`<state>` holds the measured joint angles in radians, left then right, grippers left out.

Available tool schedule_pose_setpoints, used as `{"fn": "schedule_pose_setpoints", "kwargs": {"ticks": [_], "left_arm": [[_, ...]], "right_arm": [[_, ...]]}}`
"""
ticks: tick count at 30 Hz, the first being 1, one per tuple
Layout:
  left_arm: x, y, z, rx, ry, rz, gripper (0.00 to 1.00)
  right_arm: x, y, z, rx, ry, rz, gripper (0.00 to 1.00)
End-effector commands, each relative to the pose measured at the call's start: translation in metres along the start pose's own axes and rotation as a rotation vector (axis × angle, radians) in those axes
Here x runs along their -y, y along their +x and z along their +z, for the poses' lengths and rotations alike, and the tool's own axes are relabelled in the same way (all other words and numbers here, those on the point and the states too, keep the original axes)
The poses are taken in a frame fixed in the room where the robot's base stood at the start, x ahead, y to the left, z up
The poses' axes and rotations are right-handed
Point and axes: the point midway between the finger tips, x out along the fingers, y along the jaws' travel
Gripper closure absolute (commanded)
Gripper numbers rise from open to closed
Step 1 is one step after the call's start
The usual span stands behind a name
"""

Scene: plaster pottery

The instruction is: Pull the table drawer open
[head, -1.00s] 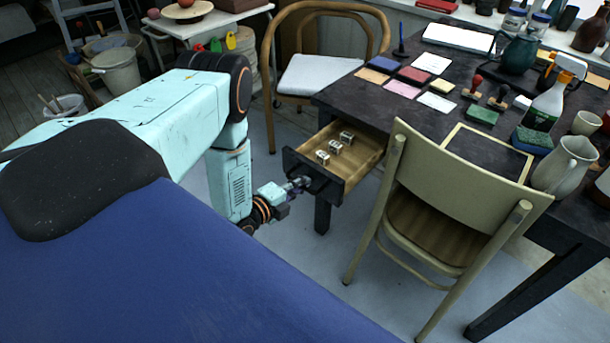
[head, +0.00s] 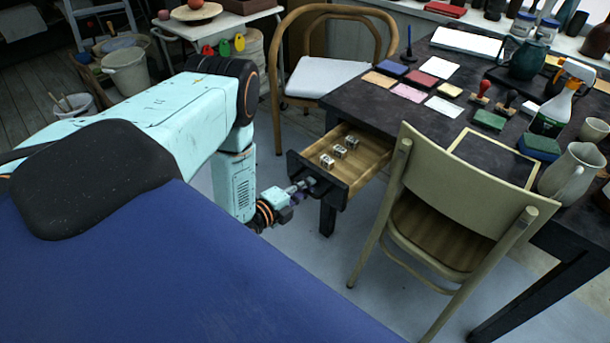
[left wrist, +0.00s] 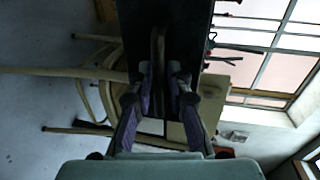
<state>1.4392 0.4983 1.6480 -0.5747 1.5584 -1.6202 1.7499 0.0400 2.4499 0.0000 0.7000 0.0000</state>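The table drawer (head: 370,173) stands pulled out from the dark table (head: 395,110), with its wooden inside showing. Its dark front (head: 320,181) faces my left arm. My left gripper (head: 305,185) is at the middle of that front. In the left wrist view my left gripper's fingers (left wrist: 160,76) lie on either side of the dark handle (left wrist: 158,48), seemingly shut on it. The exact finger contact is too dark to see clearly. My right gripper is not in view.
Several small pale blocks (head: 340,152) lie in the drawer. A cream chair (head: 455,190) stands close to the drawer's right side, and a wooden armchair (head: 322,75) stands behind it. Cards, stamps, a spray bottle (head: 556,103) and a jug (head: 568,172) stand on the table. Floor below the drawer is clear.

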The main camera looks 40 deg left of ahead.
Motion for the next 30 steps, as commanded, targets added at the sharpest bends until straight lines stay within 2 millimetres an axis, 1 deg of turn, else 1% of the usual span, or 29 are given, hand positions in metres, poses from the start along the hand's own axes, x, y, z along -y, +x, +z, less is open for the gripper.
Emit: {"fn": "schedule_pose_setpoints", "kwargs": {"ticks": [2,5,8,15,18,21,25,30], "left_arm": [[-0.001,-0.003,0.001,0.002,-0.001,0.002,0.82],[-0.001,-0.012,0.001,0.002,0.000,0.003,0.82],[-0.001,-0.030,0.001,0.004,-0.003,0.004,0.82],[-0.001,-0.080,0.002,0.005,-0.003,0.004,0.82],[0.000,-0.097,0.001,0.004,-0.003,0.002,0.82],[-0.001,-0.109,0.001,0.002,-0.001,0.003,0.82],[0.000,-0.118,0.000,0.001,-0.001,0.000,0.82],[0.000,-0.120,0.000,0.000,0.000,0.000,0.82]], "right_arm": [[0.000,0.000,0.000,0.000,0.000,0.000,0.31],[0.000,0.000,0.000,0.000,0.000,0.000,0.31],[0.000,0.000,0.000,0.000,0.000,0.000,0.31],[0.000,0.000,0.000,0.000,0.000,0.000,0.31],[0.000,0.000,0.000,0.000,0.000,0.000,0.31],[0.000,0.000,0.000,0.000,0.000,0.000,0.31],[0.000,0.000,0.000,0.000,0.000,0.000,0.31],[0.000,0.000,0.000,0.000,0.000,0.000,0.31]]}}
